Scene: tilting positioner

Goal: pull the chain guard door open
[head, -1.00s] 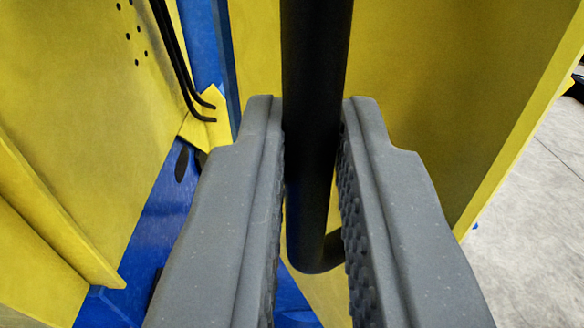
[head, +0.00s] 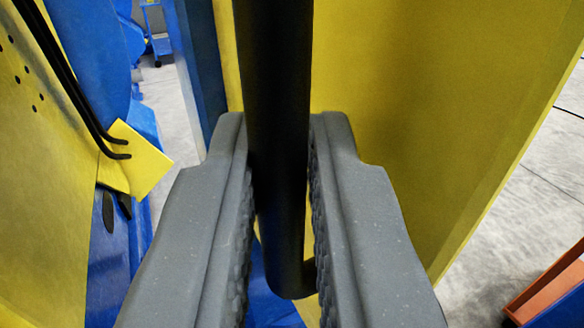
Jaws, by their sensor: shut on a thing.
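The chain guard door (head: 410,130) is a yellow panel that fills the middle and right of the view, standing upright. Its black bar handle (head: 272,100) runs down the middle and bends toward the door at its lower end. My gripper (head: 277,130), with two grey ridged fingers, is shut on the handle, one finger on each side of it. The handle hides part of the door, and the fingers hide its lower part.
On the left is a yellow panel (head: 40,190) with small holes and black rods or cables (head: 75,90). A yellow plate (head: 140,160) juts out near a blue frame (head: 110,265). Grey floor (head: 510,200) shows at right, with an orange-red object (head: 550,285) at lower right.

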